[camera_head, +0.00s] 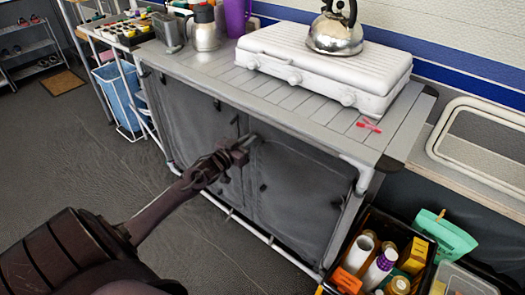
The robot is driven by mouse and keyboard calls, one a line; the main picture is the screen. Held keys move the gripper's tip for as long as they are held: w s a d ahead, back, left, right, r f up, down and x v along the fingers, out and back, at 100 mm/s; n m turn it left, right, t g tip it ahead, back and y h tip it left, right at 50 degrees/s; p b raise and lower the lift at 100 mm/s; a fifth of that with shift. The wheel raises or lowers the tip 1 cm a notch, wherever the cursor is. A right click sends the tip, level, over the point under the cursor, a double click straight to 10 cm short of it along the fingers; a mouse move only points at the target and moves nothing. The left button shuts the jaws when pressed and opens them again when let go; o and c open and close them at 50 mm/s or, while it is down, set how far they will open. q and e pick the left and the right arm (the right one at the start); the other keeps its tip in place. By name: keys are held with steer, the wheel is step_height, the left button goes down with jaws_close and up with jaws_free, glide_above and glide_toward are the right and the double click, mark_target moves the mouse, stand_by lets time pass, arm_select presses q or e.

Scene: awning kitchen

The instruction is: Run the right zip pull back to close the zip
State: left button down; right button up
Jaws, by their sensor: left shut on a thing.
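The camp kitchen unit has a grey fabric front (300,190) with two panels, left and right, meeting near the middle. My left gripper (243,148) reaches in from the lower left and is at the upper part of the seam between the panels. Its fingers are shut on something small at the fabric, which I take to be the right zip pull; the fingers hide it. The right panel hangs flat and looks closed over most of its area, but the zip line is too fine to follow. My right gripper is not in view.
A white stove (325,65) with a kettle (335,30) stands on the slatted worktop (270,92), beside red clips (369,125). A black crate (420,243) of bottles stands at the lower right. A blue bin (115,95) is at the left. The floor in front is clear.

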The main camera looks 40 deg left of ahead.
arm_select(q)
steer(key=shift+a, duration=0.65)
steer(key=shift+a+r, duration=0.1)
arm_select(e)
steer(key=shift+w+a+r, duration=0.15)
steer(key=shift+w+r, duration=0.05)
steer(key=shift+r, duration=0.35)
arm_select(q)
steer(key=c, duration=1.5)
jaws_free()
steer(key=shift+a, duration=0.15)
